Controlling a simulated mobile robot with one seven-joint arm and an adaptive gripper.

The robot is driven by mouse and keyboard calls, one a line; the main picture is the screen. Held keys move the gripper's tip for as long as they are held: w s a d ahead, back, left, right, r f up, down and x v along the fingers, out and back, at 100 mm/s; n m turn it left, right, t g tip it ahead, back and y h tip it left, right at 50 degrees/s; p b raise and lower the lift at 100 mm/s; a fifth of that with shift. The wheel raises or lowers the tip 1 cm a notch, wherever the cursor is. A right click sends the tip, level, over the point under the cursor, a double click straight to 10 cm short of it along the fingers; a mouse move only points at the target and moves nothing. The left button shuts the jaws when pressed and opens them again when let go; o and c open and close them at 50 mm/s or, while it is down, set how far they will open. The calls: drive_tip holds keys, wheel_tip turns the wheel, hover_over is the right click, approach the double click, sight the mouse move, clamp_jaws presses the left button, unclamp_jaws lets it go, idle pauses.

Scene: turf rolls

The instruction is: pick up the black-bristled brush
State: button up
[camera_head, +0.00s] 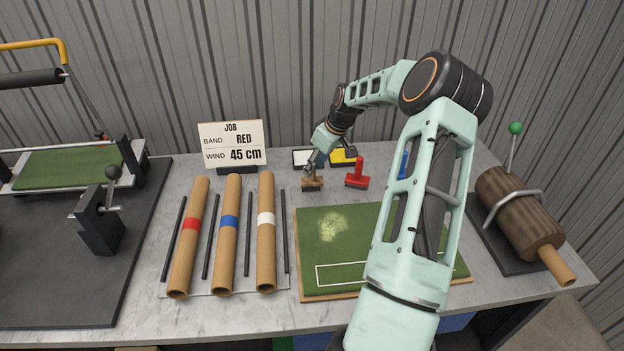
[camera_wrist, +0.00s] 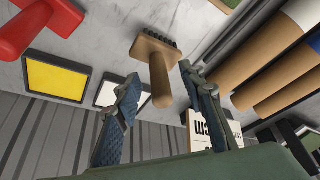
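The black-bristled brush (camera_head: 312,184) has a tan wooden head and handle and stands near the back of the workbench. In the wrist view the brush (camera_wrist: 158,62) shows its handle pointing toward my gripper, with dark bristles along the far edge of its head. My gripper (camera_wrist: 160,88) is open, with one finger on each side of the handle and visible gaps to both.
A red-handled tool (camera_head: 357,174) stands close to the right of the brush; it also shows in the wrist view (camera_wrist: 25,28). A yellow pad (camera_head: 343,156) and a white pad (camera_head: 304,158) lie behind. A turf mat (camera_head: 350,225) is in front, tubes (camera_head: 230,225) to the left.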

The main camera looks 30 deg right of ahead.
sight(312, 180)
drive_tip(key=shift+p+x, duration=0.3)
drive_tip(key=shift+x, duration=1.55)
drive_tip(key=shift+c, duration=0.4)
clamp_jaws()
